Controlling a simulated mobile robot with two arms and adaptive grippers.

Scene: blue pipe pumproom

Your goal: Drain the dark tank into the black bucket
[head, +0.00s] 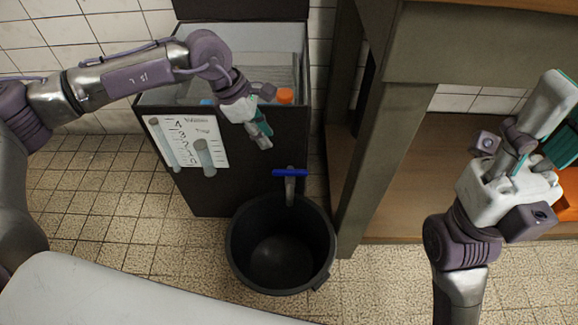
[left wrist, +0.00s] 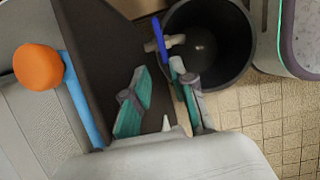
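The dark tank (head: 240,185) stands against the tiled wall with its top open. A tap with a blue lever handle (head: 289,173) sticks out low on its front. The handle also shows in the left wrist view (left wrist: 159,38). The black bucket (head: 280,284) stands on the floor below the tap, and its visible inside looks empty. My left gripper (head: 263,137) is at the tank's front, above and left of the handle, and apart from it. In the left wrist view its fingers (left wrist: 158,90) are spread and empty. My right gripper (head: 556,120) is open and empty at the far right.
An orange ball (left wrist: 39,67) on a blue rod (left wrist: 83,100) is inside the tank. A paper sheet (head: 190,140) is on the tank's front. A wooden bench with a grey leg (head: 385,150) stands close on the right. Tiled floor (head: 110,215) is free on the left.

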